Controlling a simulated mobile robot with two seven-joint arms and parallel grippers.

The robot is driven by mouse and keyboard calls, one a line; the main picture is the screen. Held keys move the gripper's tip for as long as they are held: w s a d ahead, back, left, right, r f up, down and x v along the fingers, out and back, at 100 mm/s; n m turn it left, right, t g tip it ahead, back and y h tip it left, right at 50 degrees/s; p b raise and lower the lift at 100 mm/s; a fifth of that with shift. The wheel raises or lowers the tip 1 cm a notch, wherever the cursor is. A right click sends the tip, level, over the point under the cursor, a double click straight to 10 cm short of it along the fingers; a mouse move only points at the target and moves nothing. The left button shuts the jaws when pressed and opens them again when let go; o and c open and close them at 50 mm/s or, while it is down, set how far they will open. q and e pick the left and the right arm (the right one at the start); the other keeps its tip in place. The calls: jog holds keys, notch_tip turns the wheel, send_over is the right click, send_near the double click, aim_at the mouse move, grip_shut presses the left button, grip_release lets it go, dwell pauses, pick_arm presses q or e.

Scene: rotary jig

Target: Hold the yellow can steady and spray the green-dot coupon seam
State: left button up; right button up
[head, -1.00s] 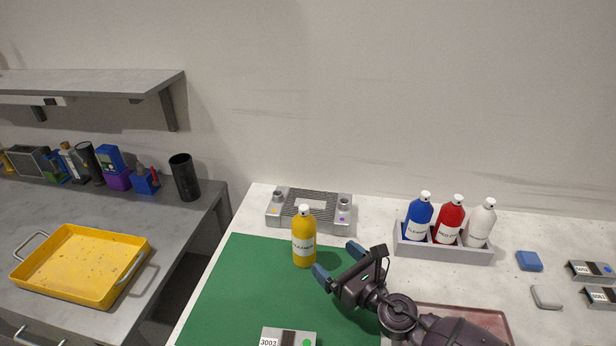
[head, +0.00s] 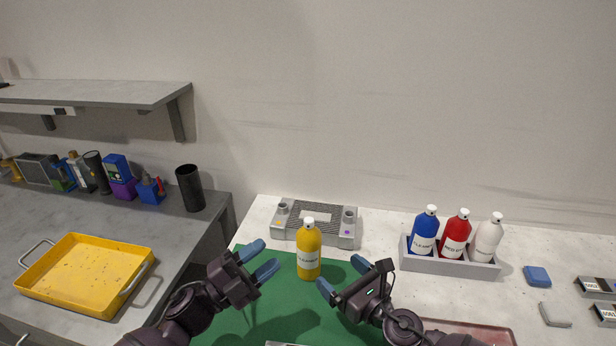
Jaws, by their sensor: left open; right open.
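The yellow can (head: 308,256) with a white cap stands upright on the green mat (head: 300,312). My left gripper (head: 265,259) is open and empty, to the left of the can and apart from it. My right gripper (head: 342,276) is open and empty, just to the right of the can and in front of it; I cannot tell whether a fingertip touches it. A coupon's top edge (head: 287,344) shows at the bottom of the view; its dot is out of view.
A grey jig fixture (head: 317,224) stands behind the can. A grey caddy (head: 450,265) holds blue, red and white bottles at the right. Blue (head: 537,275) and pale (head: 555,313) blocks and more coupons lie further right. A yellow tray (head: 85,275) is on the left counter.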

aim_at(317, 251)
pick_arm(q)
jog(key=d+r+m+g+y, duration=0.3)
jog(key=d+r+m+g, duration=0.1)
jog(key=d+m+g, duration=1.15)
jog(key=w+a+r+m+t+y, duration=0.2)
jog(key=w+y, duration=0.3)
jog(key=y, duration=0.3)
jog(key=w+a+r+m+t+y, duration=0.1)
jog(key=w+a+r+m+y, duration=0.2)
jog(key=w+y, duration=0.3)
jog(key=shift+w+a+r+t+y, duration=0.35)
jog(key=shift+a+r+y, duration=0.45)
jog(key=shift+r+y, duration=0.15)
pick_arm(e)
jog(key=shift+x, duration=5.4)
jog(key=c, duration=1.2)
pick_arm(q)
grip_shut()
